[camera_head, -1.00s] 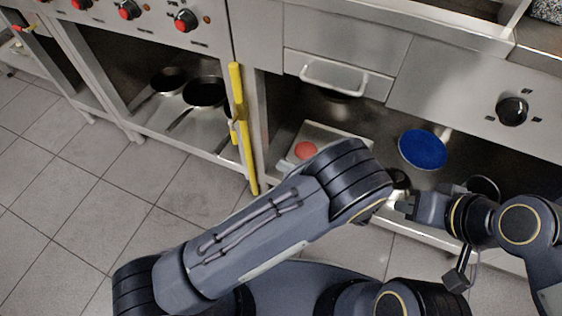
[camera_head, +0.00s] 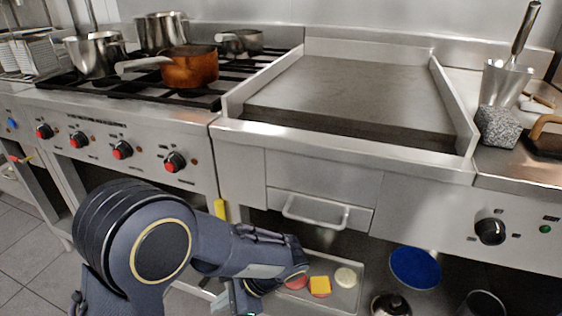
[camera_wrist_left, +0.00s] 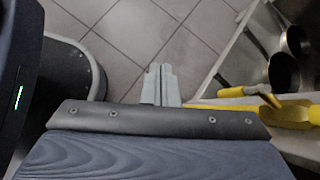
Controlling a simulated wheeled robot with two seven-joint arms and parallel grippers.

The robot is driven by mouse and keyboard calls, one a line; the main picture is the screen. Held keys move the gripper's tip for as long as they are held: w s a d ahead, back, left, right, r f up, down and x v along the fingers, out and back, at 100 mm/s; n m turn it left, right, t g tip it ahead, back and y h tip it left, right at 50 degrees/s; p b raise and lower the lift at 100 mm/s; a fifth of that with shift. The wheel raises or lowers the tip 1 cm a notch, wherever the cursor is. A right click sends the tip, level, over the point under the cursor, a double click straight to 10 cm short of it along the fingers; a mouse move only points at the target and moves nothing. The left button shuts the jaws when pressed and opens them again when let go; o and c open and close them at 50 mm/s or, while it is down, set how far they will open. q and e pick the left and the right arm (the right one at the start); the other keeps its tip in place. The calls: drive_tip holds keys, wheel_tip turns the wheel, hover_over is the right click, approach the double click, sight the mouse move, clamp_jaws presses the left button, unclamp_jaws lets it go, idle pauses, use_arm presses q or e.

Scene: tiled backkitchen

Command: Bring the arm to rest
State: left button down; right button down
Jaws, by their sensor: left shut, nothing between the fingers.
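My left arm (camera_head: 215,245) comes in from the left in the head view and folds low in front of the cooking range. Its hand is mostly hidden near the bottom edge of that view. In the left wrist view my left gripper (camera_wrist_left: 160,75) has its grey fingertips together, with nothing between them. It points out over the tiled floor (camera_wrist_left: 125,35), apart from the cabinet. My right arm and gripper are not in view.
A tray (camera_head: 345,296) with food pieces and a blue plate (camera_head: 415,268) sit under the griddle (camera_head: 350,95). A copper pot (camera_head: 190,70) stands on the stove. Floor at left is clear.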

use_arm(q)
drive_tip(key=s+a+r+n+t+h, duration=0.35)
drive_tip(key=s+r+n+h, duration=0.2)
drive_tip(key=s+n, duration=0.2)
drive_tip(key=s+a+r+n+t+h, duration=0.3)
drive_tip(key=s+a+r+n+h, duration=0.15)
drive_tip(key=s+n+h, duration=0.35)
wheel_tip(320, 180, up, 33)
drive_tip(key=w+y+p, duration=0.1)
drive_tip(key=w+p, duration=0.1)
drive_tip(key=p, duration=3)
drive_tip(key=shift+d+n, duration=0.2)
drive_tip(key=shift+n, duration=0.25)
